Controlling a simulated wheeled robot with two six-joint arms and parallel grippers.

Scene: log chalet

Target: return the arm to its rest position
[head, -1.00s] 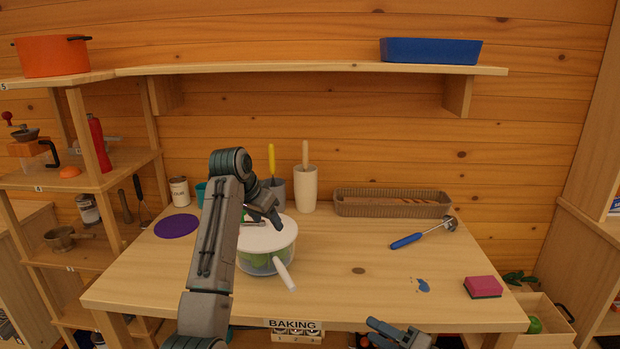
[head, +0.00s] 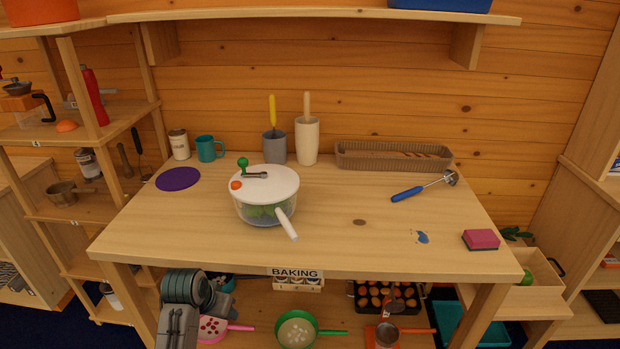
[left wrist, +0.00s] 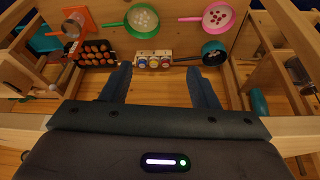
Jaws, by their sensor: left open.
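My left arm (head: 182,312) is low in front of the table's left front part, below the tabletop edge. In the left wrist view my left gripper (left wrist: 164,84) is open, its two fingers apart with nothing between them. Its fingers point toward the area under the table. In the head view I cannot make out its fingertips clearly. My right gripper is not in view.
The salad spinner (head: 265,195) stands on the table (head: 330,240), clear of my arm. Under the tabletop are a pink pan (head: 212,327), a green pan (head: 297,331) and small jars (head: 297,284). A wooden shelf unit (head: 82,200) stands left.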

